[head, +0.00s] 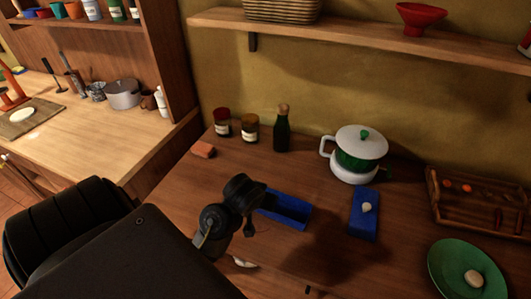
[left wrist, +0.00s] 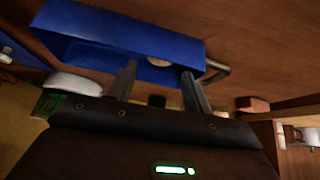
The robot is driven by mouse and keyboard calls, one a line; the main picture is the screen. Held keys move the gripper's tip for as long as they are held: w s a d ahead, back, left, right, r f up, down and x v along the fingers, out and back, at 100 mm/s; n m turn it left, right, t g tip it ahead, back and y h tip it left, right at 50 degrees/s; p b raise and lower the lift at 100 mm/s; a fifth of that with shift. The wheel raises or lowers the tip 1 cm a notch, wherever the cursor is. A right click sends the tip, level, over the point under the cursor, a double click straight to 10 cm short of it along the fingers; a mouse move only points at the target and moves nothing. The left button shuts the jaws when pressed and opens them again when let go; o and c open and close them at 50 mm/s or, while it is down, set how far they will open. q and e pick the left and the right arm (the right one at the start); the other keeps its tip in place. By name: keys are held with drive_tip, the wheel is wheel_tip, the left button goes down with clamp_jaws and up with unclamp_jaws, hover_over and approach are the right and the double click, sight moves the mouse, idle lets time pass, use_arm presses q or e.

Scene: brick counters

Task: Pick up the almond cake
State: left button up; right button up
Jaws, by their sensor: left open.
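A blue open box (head: 286,208) lies on the counter just right of my left gripper (head: 240,215). In the left wrist view the blue box (left wrist: 75,48) is close ahead of the left gripper (left wrist: 158,72), whose two fingers are apart with nothing gripped. A pale round piece (left wrist: 159,61), possibly the almond cake, shows between the fingertips at the box, partly hidden. In the head view a pale lump (head: 367,207) sits on a flat blue block (head: 362,226), and another pale round piece (head: 473,279) lies on a green plate (head: 445,262). My right gripper is not in view.
A white and green pot (head: 353,160), a dark bottle (head: 282,132) and two jars (head: 222,123) (head: 250,128) stand by the wall. An orange-brown block (head: 203,149) lies at the left. A wooden tray (head: 434,190) is at the right. A shelf (head: 350,35) hangs above.

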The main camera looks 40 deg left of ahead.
use_arm(q)
drive_tip(key=x, duration=0.4)
drive_tip(key=shift+w+a+f, duration=0.2)
drive_tip(key=shift+f, duration=0.1)
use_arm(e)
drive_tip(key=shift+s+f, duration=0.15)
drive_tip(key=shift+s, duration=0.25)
use_arm(q)
drive_tip(key=c, duration=0.7)
drive_tip(key=shift+r, duration=0.2)
